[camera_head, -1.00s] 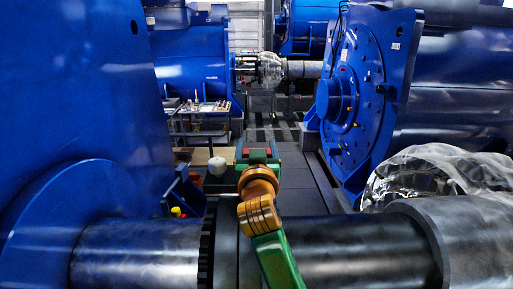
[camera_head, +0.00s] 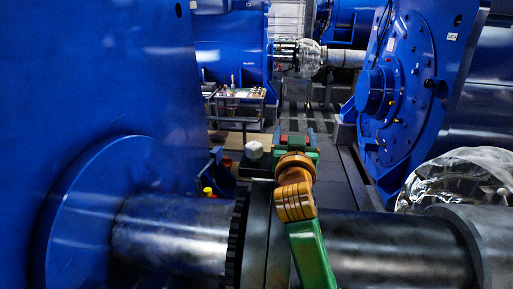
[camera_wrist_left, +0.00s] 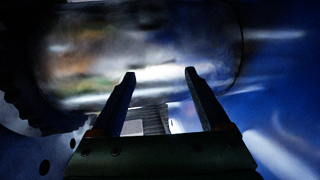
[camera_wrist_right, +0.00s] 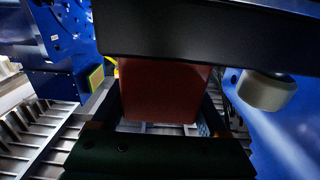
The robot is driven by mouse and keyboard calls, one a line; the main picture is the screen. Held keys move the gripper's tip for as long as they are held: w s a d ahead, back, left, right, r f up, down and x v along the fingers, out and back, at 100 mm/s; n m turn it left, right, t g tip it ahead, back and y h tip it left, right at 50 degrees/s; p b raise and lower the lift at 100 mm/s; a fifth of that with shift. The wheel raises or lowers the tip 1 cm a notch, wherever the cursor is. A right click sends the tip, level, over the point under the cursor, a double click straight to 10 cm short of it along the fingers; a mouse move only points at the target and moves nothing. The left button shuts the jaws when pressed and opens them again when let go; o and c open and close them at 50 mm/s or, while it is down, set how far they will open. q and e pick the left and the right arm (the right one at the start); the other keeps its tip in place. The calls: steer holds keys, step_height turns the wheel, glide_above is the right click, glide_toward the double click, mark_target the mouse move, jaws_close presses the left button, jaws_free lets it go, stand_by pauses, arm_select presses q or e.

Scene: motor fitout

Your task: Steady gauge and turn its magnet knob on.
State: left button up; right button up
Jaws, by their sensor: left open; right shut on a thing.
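In the right wrist view my right gripper (camera_wrist_right: 165,97) is shut on a red-brown block (camera_wrist_right: 163,93), with a finger on each side of it. A broad dark bar crosses above and hides the block's top. I cannot tell the gauge's dial or magnet knob apart. A pale round piece (camera_wrist_right: 266,92) is at the right; a similar white piece (camera_head: 253,149) shows beside my green and orange right arm in the head view. My left gripper (camera_wrist_left: 160,74) is open and empty in its wrist view, close to a shiny metal shaft (camera_wrist_left: 140,60). It is not visible in the head view.
A thick steel shaft (camera_head: 170,235) with a toothed ring crosses the front. A large blue housing (camera_head: 110,90) stands at the left, a blue motor face (camera_head: 410,85) at the right. A tool trolley (camera_head: 240,95) stands behind. Floor (camera_head: 338,190) is open between the machines.

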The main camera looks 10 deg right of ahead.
arm_select(q)
steer(key=w+d+r+t+h, duration=0.1)
steer(key=d+r+t+h, duration=0.15)
steer(key=r, duration=0.95)
steer(key=w+d+r+t+h, duration=0.1)
steer(key=d+r+t, duration=0.15)
steer(key=r, duration=1.05)
steer(key=m+g+h, duration=0.6)
steer(key=m, duration=0.1)
glide_toward(250, 153)
steer(key=shift+h, duration=0.25)
steer(key=x, duration=1.2)
steer(key=shift+a+f, duration=0.1)
steer(key=shift+a, duration=0.05)
jaws_close()
